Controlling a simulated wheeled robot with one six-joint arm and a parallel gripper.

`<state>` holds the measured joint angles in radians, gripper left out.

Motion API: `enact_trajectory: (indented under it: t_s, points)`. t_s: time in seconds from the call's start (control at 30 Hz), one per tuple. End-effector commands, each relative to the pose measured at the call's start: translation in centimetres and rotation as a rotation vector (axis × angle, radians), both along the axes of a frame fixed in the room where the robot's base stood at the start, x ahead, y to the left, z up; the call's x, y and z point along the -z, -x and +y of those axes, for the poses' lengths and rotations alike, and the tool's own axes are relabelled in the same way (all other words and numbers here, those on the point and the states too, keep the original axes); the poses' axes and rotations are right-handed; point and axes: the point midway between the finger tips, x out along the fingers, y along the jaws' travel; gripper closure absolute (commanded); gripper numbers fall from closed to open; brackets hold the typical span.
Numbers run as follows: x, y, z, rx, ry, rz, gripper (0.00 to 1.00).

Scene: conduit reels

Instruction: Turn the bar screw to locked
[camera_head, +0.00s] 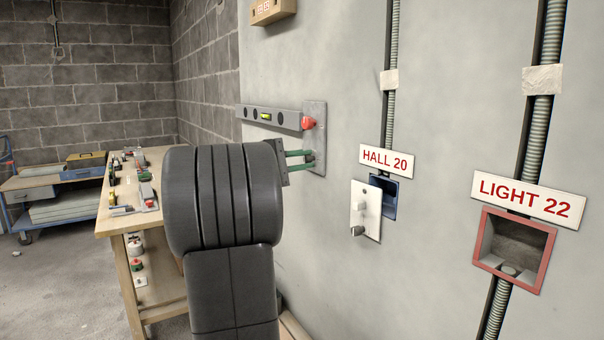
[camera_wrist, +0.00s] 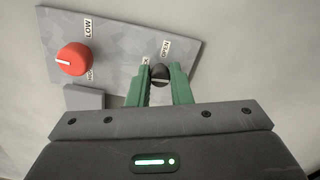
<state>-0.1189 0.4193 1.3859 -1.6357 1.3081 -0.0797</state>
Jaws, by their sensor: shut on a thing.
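The bar screw, a small black knob (camera_wrist: 160,74), sits on a grey metal plate (camera_wrist: 125,35) in the wrist view. An OPEN label is beside it on the upper right; a second label on its left is mostly hidden by a finger. A pale line shows across the knob, its setting hard to read. My gripper (camera_wrist: 162,76) has its green fingers shut on the knob, one on each side.
A red knob (camera_wrist: 73,59) with a LOW label sits on the same plate, near the fingers. A HALL 20 switch plate (camera_head: 365,208) and LIGHT 22 box (camera_head: 543,262) are to the right. A cluttered workbench (camera_head: 112,222) stands left.

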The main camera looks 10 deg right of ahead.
Motion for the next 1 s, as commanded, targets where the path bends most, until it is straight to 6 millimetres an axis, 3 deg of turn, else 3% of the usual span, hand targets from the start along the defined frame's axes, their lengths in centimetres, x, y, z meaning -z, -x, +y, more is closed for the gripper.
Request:
enact_trajectory:
  t_s: [0.3,0.8,0.83,0.9,1.0]
  points:
    - [0.22,0.01,-0.01,0.001,-0.040,-0.092,1.00]
    - [0.13,0.01,-0.01,0.001,-0.045,-0.105,1.00]
    - [0.13,0.01,-0.01,0.001,-0.046,-0.104,0.76]
    - [0.12,0.01,-0.01,0.001,-0.045,-0.105,0.62]
    - [0.09,0.00,-0.01,0.001,-0.045,-0.105,0.60]
